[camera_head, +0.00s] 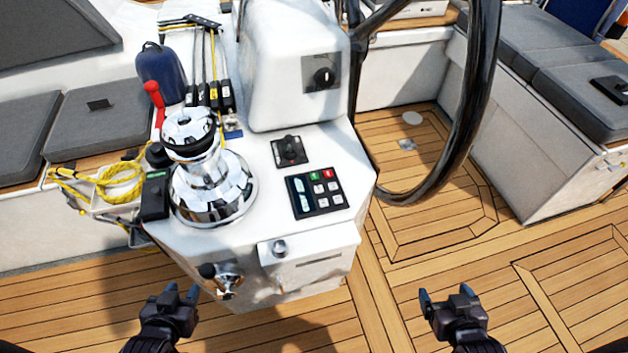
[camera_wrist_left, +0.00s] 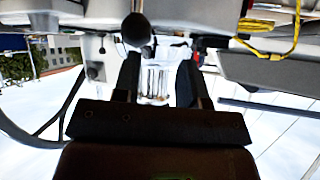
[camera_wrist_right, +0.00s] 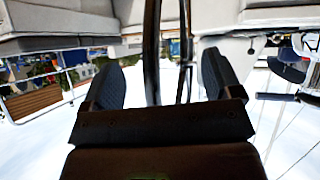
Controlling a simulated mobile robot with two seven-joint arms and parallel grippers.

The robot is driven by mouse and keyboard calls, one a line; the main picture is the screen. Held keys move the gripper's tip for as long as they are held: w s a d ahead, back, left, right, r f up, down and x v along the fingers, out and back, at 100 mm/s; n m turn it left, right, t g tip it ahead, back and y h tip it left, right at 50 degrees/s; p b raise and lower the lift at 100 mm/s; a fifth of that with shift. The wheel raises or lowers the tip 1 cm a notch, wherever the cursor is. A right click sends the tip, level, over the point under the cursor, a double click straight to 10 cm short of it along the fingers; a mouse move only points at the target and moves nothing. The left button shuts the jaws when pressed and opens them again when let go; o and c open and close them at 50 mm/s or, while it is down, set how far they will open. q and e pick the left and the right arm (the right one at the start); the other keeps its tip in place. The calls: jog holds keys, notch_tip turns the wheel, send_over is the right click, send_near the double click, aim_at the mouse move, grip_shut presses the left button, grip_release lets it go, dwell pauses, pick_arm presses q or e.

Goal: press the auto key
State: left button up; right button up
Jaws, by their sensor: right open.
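A dark keypad (camera_head: 317,192) is set in the white console top. It has a small lit screen on its left, a green key (camera_head: 313,176), a red key (camera_head: 327,174) and several pale keys below them. The key labels are too small to read, so I cannot tell which one is auto. My left gripper (camera_head: 182,292) is low at the left, in front of the console and apart from it. Its fingers are parted, with nothing between them. My right gripper (camera_head: 445,295) is open and empty over the deck, to the right of and below the keypad.
A chrome winch (camera_head: 212,188) stands left of the keypad. A black rotary switch panel (camera_head: 290,151) is behind it. The black steering wheel (camera_head: 480,95) rises at the right. A knob and a metal fitting (camera_head: 228,281) stick out of the console front. Space above the keypad is clear.

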jog(key=shift+w+r, duration=0.15)
jog(key=shift+w, duration=0.3)
